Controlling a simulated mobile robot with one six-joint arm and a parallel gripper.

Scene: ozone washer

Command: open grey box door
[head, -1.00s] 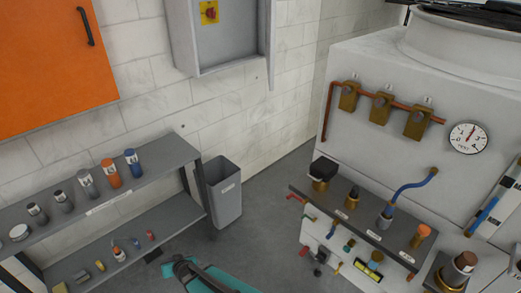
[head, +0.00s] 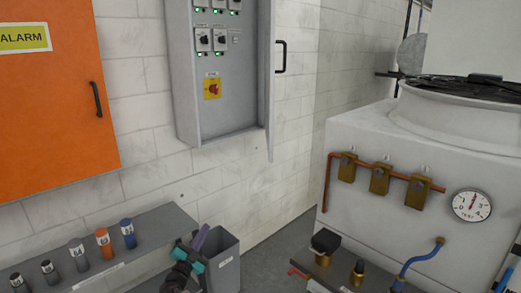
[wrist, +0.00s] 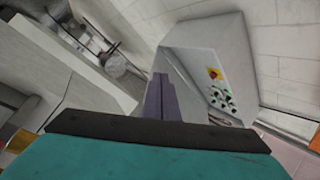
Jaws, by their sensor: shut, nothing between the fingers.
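The grey box (head: 186,75) hangs on the white tiled wall, and its inside panel of switches is exposed. Its door (head: 267,85) stands swung open at the right side, seen nearly edge-on, with a black handle (head: 281,57) on its outer face. My gripper (head: 200,238) has a teal body and purple fingers. It is shut and empty, well below the box and in front of the grey bin. In the wrist view the fingers (wrist: 160,98) overlap the image of the tilted grey box (wrist: 205,38); no contact shows.
An orange alarm cabinet (head: 50,100) is on the wall at left. A grey shelf (head: 140,258) with several bottles stands below it. A grey bin (head: 226,268) is behind my gripper. A white machine (head: 400,150) with copper pipe and a gauge stands at right. Wall space below the box is clear.

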